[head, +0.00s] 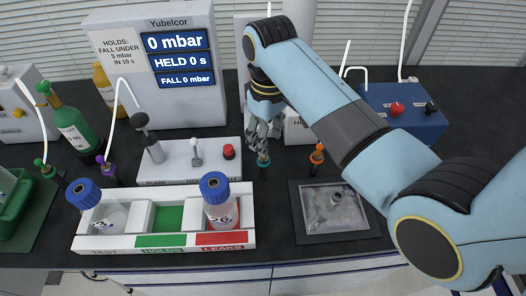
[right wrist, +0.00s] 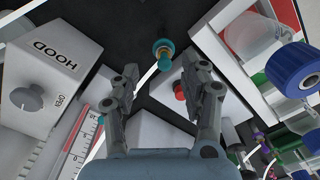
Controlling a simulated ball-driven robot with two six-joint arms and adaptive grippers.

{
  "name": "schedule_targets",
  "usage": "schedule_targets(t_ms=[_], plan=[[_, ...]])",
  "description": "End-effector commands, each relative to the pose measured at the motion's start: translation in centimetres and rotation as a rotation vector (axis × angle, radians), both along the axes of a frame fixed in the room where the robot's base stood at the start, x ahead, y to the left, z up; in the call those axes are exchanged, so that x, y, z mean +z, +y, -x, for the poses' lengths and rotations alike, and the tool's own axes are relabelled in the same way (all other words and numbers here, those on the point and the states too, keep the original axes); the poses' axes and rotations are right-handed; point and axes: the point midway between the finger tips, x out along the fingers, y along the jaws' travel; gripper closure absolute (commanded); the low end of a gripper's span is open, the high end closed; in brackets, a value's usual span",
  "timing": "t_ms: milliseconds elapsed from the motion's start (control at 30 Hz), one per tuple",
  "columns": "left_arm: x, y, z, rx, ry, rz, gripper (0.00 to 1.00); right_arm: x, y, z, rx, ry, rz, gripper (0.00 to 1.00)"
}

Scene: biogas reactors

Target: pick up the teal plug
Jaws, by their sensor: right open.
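The teal plug (head: 263,159) stands upright on the dark bench, right of the white pump block, with a dark lower part. My right gripper (head: 262,132) is directly above it, pointing down. In the right wrist view the plug (right wrist: 163,48) shows as a teal ring with a brass-coloured middle. It lies just beyond the two spread fingertips of the right gripper (right wrist: 160,66), between their lines. The fingers are open and nothing is held. I cannot tell the exact height gap. My left gripper is not in view.
An orange plug (head: 317,152) stands to the right, behind a grey tray (head: 335,234). The white pump block (head: 187,160) with a red button is left. A white rack (head: 84,243) with blue-capped bottles is at front left. A HOOD box (right wrist: 55,65) shows in the wrist view.

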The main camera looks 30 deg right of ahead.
Motion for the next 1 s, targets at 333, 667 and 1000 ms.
schedule_targets(t_ms=[333, 667, 1000], plan=[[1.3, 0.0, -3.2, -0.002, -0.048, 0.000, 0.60, -4.4, 0.8, -0.5, 0.000, 0.001, 0.000, 0.55], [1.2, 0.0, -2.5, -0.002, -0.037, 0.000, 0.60, -4.7, 0.8, -0.5, -0.001, 0.000, 0.000, 0.65], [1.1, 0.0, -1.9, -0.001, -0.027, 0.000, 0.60, -4.7, 0.8, -0.5, -0.001, 0.000, 0.000, 1.00]])
